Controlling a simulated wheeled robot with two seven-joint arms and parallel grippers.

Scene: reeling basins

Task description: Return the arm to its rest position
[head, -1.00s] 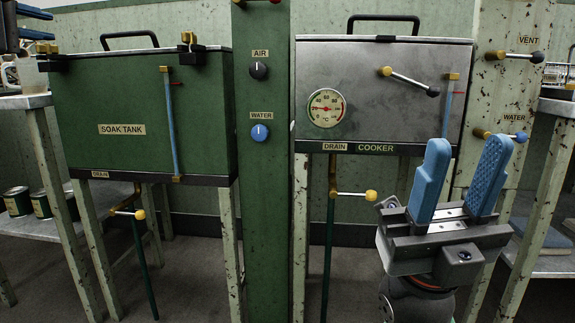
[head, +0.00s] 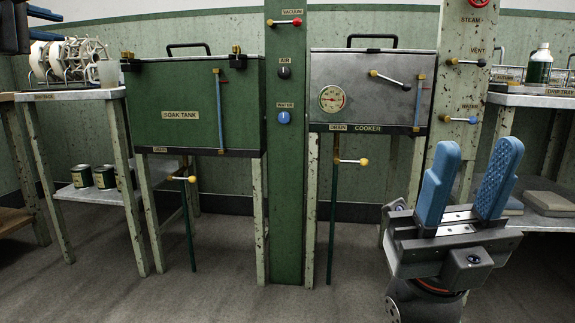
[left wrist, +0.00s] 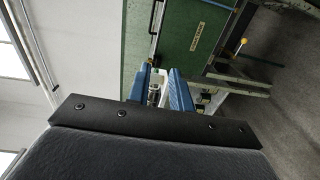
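My right gripper (head: 468,185) stands at the lower right of the head view, its two blue fingers pointing up. The fingers are apart with nothing between them. It is in front of the cooker (head: 370,85) and the right-hand post, with no visible contact. My left gripper (head: 45,25) shows only partly at the top left corner, its blue fingertips apart. The left wrist view also shows its two blue fingers (left wrist: 160,90) spread, with only background between them. Most of the left arm is out of view.
The green soak tank (head: 190,105) and the cooker stand on legs either side of a green post (head: 287,200) with knobs. White reels (head: 70,60) stand on the left table, cans (head: 93,177) below. A bottle (head: 540,64) is at right. The floor in front is clear.

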